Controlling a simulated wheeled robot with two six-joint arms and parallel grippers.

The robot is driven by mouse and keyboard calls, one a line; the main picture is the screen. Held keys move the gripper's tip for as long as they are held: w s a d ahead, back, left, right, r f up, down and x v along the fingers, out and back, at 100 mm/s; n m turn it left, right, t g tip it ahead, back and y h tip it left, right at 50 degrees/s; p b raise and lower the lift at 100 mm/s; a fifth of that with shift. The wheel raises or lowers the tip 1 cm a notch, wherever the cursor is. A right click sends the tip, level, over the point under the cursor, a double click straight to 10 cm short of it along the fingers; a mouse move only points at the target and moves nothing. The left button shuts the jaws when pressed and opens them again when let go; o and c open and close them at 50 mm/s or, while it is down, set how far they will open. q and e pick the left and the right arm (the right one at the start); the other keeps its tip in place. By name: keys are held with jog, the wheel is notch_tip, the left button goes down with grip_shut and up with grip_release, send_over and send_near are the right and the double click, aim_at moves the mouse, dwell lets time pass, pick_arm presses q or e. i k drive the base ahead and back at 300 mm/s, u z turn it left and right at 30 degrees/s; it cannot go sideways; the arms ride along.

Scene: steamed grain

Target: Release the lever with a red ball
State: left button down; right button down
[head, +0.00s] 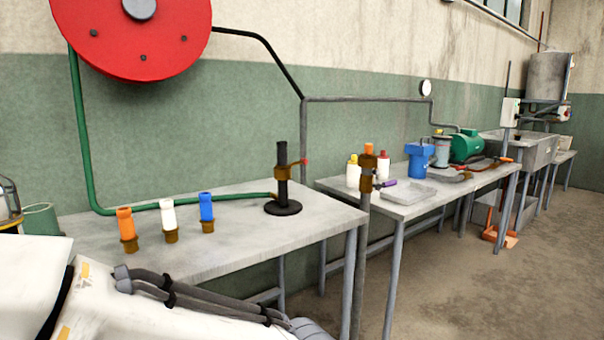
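A small red ball (305,162) sits at the end of a short lever on a brown clamp fitting (286,172). The fitting is on an upright black post (282,154) with a round black base (283,208), near the right end of the near table. The green hose (160,205) runs along the table to this post. A white arm of mine with dark cables crosses the lower left, well in front of the post and apart from it. No gripper fingers show in the head view, so neither gripper can be seen.
Orange (126,223), white (167,214) and blue (206,207) nozzles stand on the near table (240,240). A floor post with an orange top (368,150) and a purple-handled lever (387,183) stands between the tables. The far table holds bottles and a metal tray (404,194).

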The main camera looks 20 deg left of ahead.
aim_at(304, 161)
jog(key=u, duration=0.05)
jog(key=i, duration=0.9)
jog(key=z, duration=0.6)
